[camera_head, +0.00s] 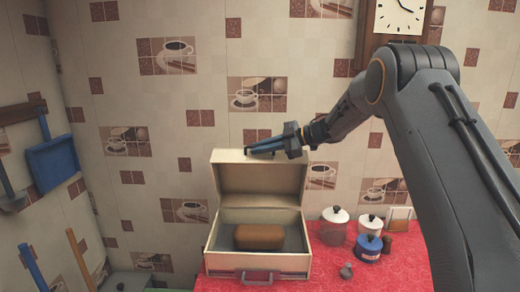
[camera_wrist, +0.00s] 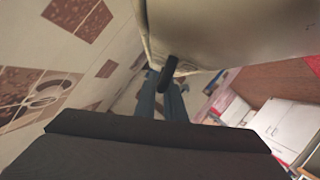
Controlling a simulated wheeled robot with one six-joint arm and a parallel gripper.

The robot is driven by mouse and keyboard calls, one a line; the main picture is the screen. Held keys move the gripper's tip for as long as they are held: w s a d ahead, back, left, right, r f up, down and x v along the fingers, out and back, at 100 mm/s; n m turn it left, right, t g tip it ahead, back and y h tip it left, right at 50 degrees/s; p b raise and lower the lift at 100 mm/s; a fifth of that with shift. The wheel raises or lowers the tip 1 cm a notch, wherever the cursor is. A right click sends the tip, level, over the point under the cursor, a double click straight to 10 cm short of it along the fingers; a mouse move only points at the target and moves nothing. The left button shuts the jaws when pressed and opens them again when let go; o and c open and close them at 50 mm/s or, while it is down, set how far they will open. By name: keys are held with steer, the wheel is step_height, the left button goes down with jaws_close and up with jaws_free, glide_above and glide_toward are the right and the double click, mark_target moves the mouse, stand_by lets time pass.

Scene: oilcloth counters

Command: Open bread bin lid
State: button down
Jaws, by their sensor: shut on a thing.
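The cream bread bin (camera_head: 212,245) stands on the red counter with its lid (camera_head: 262,178) raised, tilted up at the back of the bin. A brown loaf (camera_head: 259,236) lies inside. A metal handle (camera_head: 257,277) is on the bin's front. My gripper (camera_head: 250,150), with blue fingers, is at the raised lid's top edge and shut on it. In the wrist view the fingers (camera_wrist: 163,98) meet a small dark piece (camera_wrist: 168,72) at the edge of the pale lid (camera_wrist: 225,30). The exact contact is partly hidden.
Lidded jars (camera_head: 334,227) and a blue pot (camera_head: 367,247) stand right of the bin on the red cloth (camera_head: 330,275). The tiled wall (camera_head: 150,110) is close behind the lid. A clock (camera_head: 398,17) hangs above, and a blue dustpan (camera_head: 52,163) hangs at left.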

steer(key=shift+w+d, duration=0.1)
steer(key=c, duration=2.1)
jaws_free()
steer(key=b+v, duration=0.2)
steer(key=v, duration=0.5)
steer(key=shift+d+r+b, duration=0.1)
steer(key=shift+d+b, duration=0.2)
steer(key=shift+d, duration=0.05)
steer(key=shift+s, duration=0.25)
